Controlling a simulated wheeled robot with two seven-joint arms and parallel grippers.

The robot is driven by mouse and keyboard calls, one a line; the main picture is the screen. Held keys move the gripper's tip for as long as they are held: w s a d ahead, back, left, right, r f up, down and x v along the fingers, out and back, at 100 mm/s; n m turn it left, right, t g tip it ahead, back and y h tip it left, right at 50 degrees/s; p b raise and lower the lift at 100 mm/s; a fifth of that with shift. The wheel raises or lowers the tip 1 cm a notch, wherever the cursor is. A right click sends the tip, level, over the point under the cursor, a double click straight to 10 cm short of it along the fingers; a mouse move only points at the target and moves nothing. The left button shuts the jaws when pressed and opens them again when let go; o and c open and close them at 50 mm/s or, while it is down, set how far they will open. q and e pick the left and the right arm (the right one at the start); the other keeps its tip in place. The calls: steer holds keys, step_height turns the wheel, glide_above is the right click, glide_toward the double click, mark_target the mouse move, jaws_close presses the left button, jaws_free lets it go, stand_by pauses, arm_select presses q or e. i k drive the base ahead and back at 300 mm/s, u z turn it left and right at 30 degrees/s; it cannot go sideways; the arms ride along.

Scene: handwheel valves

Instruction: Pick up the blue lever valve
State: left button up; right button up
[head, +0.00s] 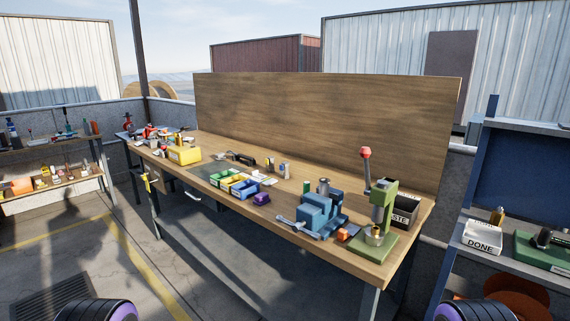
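I cannot pick out a blue lever valve for certain in the head view. Small items at the far left end of the wooden workbench (345,258) include red and dark pieces (150,132), too small to tell apart. Small items also stand on the left shelf unit (50,187), some with blue on them, also too small to name. Neither of my grippers is in view; only dark rounded parts of mine with purple rings show at the bottom edge.
The bench carries a yellow box (184,155), small coloured bins (245,188), a blue vise (318,215) and a green press (383,218). A right shelf holds a white DONE box (482,238). Open floor lies between the left shelf and bench.

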mark_target(284, 166)
steer(key=i, duration=0.5)
steer(key=u, duration=1.95)
steer(key=i, duration=1)
steer(key=z, duration=3.65)
steer(key=k, duration=0.35)
steer(key=u, duration=0.15)
